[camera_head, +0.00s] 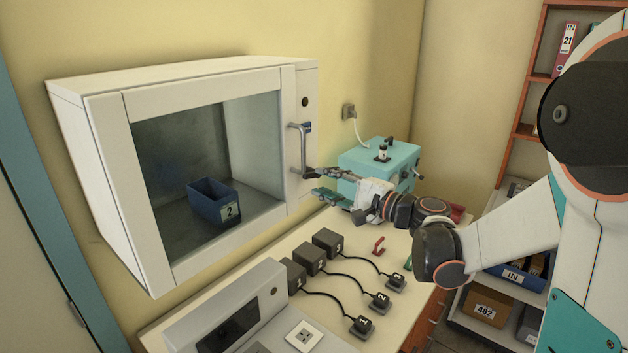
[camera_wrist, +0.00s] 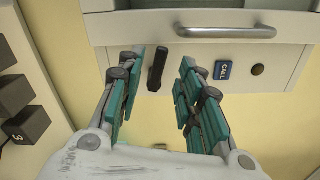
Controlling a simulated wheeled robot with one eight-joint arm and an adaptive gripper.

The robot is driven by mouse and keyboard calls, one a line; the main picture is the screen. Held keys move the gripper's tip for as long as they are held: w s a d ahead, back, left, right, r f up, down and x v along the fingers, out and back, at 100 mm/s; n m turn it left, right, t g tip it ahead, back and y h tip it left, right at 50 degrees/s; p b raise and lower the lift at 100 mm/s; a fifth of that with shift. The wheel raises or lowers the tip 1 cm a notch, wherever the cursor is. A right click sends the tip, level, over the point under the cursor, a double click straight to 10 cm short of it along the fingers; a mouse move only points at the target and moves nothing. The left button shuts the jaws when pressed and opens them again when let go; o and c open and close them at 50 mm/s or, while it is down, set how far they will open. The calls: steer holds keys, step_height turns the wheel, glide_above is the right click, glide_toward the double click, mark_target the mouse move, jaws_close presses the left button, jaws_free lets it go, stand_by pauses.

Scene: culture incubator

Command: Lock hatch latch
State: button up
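The white incubator (camera_head: 110,110) hangs on the wall, its glass hatch (camera_head: 160,150) looking closed. A grey bar handle (camera_head: 304,145) is on the hatch's right side and also shows in the wrist view (camera_wrist: 225,32). The latch, a short dark lever (camera_wrist: 157,68), sticks out beside the handle on the front panel; in the head view it is small and partly merged with the fingers. My gripper (camera_head: 319,184) is at the panel's lower right. In the wrist view my gripper (camera_wrist: 160,85) is open, its teal fingers on either side of the latch, with visible gaps.
Below are a teal box (camera_head: 365,165), several black numbered blocks (camera_head: 326,242) with cables, and a grey device (camera_head: 215,310) on the counter.

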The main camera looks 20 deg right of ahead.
mark_target(310, 177)
steer(key=shift+x, duration=2.2)
jaws_close()
